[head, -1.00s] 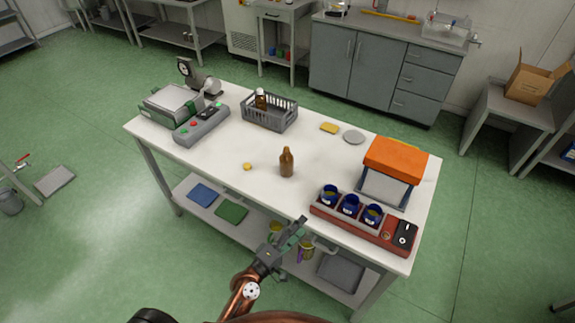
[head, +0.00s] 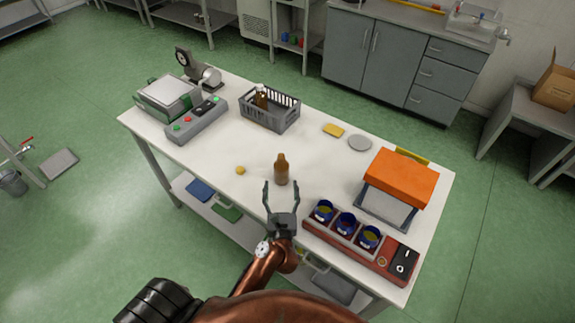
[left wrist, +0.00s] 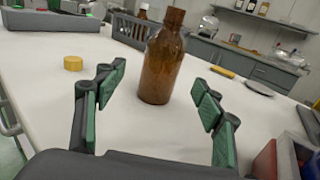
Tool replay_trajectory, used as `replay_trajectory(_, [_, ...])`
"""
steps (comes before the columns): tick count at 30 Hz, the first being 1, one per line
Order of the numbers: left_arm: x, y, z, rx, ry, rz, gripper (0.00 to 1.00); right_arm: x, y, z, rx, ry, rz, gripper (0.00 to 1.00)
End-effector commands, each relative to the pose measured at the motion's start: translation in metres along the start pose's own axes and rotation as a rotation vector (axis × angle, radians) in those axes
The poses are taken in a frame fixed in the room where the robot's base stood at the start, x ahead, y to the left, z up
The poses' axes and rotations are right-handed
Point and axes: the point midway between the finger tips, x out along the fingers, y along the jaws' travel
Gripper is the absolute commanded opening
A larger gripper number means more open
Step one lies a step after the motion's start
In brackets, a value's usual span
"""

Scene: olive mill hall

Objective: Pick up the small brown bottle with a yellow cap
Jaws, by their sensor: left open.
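A small brown bottle (head: 281,170) stands upright on the white table (head: 222,203); its neck shows no cap. A yellow cap (head: 240,170) lies apart on the table to its left. The bottle (left wrist: 163,68) and cap (left wrist: 73,63) also show in the left wrist view. My left gripper (head: 281,188) is open and empty at the table's front edge, its fingers pointing at the bottle. In the left wrist view the bottle stands between and beyond the green-padded fingers, apparently not touched. My right gripper is not in view.
A grey crate (head: 270,122) behind holds another brown bottle with a white cap (head: 261,97). A red rack (head: 340,246) with blue cups is close to the gripper's right. An orange-topped box (head: 402,177) stands farther right. A control box (head: 196,120) is at left.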

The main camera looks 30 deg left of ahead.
Motion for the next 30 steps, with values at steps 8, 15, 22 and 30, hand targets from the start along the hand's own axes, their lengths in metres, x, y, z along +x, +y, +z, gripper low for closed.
replay_trajectory(8, [0.025,-0.009,-0.002,-0.023,0.014,-0.008,0.63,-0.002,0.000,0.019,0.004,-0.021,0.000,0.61])
replay_trajectory(15, [0.056,-0.009,-0.003,-0.021,0.013,-0.010,0.63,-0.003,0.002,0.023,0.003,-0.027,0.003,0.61])
replay_trajectory(22, [0.077,-0.008,-0.004,-0.020,0.016,-0.008,0.63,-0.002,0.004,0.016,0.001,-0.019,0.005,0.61])
replay_trajectory(30, [0.078,-0.007,-0.004,-0.020,0.015,-0.006,0.59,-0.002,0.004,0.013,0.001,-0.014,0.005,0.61])
